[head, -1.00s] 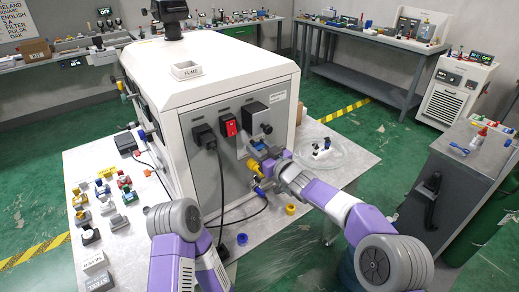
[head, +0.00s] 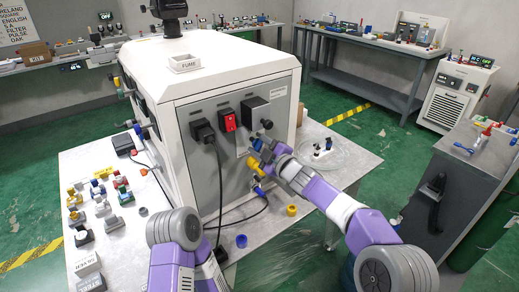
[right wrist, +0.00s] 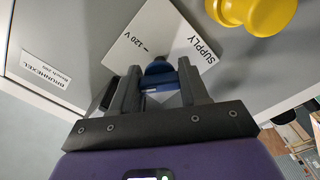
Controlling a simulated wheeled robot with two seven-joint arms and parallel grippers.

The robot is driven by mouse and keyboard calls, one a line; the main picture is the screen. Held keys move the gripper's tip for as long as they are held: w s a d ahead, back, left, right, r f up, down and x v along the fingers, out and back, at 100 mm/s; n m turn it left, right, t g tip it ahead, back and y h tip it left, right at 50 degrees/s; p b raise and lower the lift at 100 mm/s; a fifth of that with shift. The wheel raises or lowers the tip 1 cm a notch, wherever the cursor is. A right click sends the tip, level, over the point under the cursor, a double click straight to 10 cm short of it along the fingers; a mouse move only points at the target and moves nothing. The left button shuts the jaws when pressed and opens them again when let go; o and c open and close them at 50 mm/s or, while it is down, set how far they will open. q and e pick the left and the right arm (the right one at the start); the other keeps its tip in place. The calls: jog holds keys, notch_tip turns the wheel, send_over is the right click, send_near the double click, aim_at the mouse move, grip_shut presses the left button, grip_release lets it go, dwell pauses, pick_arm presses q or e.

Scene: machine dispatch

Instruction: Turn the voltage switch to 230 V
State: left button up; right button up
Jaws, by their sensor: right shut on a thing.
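The voltage switch shows in the right wrist view as a blue knob (right wrist: 158,70) on a pale plate (right wrist: 158,38) marked "SUPPLY" and "120 V". My right gripper (right wrist: 160,82) is shut on the blue knob, one dark finger on each side. The fingers hide part of the knob and plate, and I see no 230 V mark. In the head view my right gripper (head: 259,149) is against the grey side panel (head: 210,185) of the white machine (head: 215,75), where it covers the knob. My left gripper is outside the view; only part of that arm shows.
On the panel are a black plug with a cable (head: 204,133), a red switch (head: 227,120) and a black box (head: 256,112). A yellow knob (right wrist: 255,12) sits close to the plate. Small parts lie on the table at left.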

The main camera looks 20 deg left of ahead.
jog(key=n+b, duration=0.1)
jog(key=n, duration=0.2)
jog(key=shift+f+n, duration=0.1)
jog(key=shift+n, duration=0.3)
jog(key=shift+n+b, duration=0.9)
jog(key=shift+n, duration=0.8)
jog(key=o, duration=1.1)
jog(key=shift+c, duration=0.2)
jog(key=shift+s+d, duration=0.35)
jog(key=shift+d, duration=0.15)
jog(key=b+v, duration=0.1)
jog(key=v, duration=0.5)
jog(key=shift+s+d, duration=0.1)
jog(key=shift+d, duration=0.1)
